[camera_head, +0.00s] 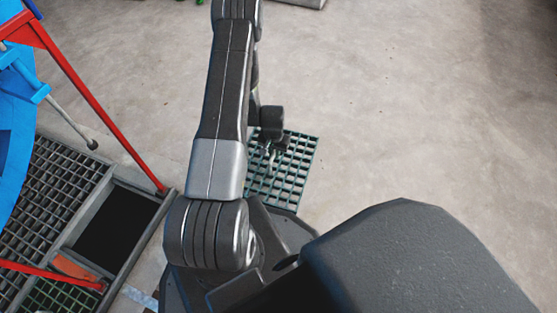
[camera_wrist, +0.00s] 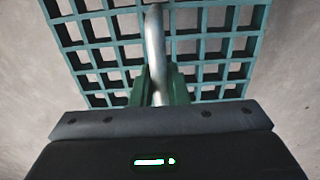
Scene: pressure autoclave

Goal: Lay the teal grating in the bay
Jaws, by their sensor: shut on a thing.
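The teal grating (camera_head: 296,163) is a square open grid, in the head view just right of my arm. It fills the top of the wrist view (camera_wrist: 90,28), with a grey metal bar handle (camera_wrist: 154,50) across it. My gripper (camera_head: 268,150) is above the grating; in the wrist view its green fingers (camera_wrist: 160,88) are shut on the handle. The bay (camera_head: 113,230) is a dark rectangular opening with a metal frame, at the left of the head view. The grating is apart from the bay. I cannot tell how high it is above the floor.
Dark grating panels (camera_head: 45,190) lie left of the bay, and a green grating piece (camera_head: 60,297) lies below it. A red rail (camera_head: 95,105) slants down to the bay's far corner. Blue equipment (camera_head: 15,110) stands at far left. The concrete floor (camera_head: 420,110) at right is clear.

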